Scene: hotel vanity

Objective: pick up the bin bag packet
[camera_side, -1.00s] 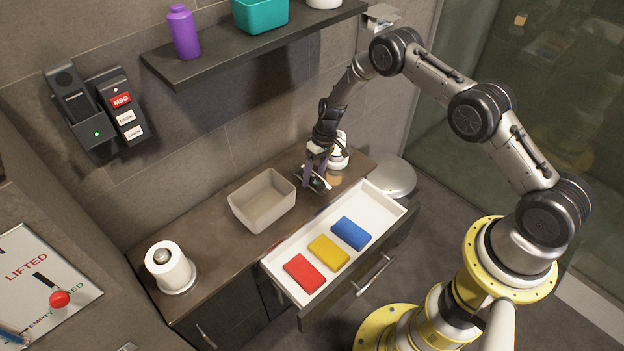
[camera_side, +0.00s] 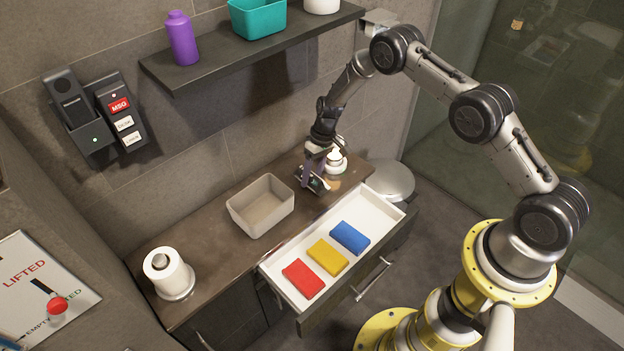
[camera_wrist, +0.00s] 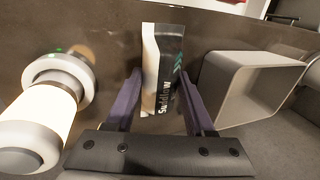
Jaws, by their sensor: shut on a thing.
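The bin bag packet (camera_wrist: 163,72) is a slim dark packet with pale panels, teal marks and white lettering. In the wrist view it stands between the two purple fingers of my gripper (camera_wrist: 160,90), which is shut on it. In the side view my gripper (camera_side: 314,178) is low over the dark counter, with the packet (camera_side: 319,186) partly hidden at its fingertips. I cannot tell whether the packet touches the counter.
A beige open bin (camera_side: 262,205) stands left of my gripper. A white round-based item (camera_side: 337,160) is close on its right. The open white drawer (camera_side: 388,208) in front holds red (camera_side: 303,278), yellow (camera_side: 327,257) and blue (camera_side: 350,237) blocks. A shelf (camera_side: 250,48) hangs above.

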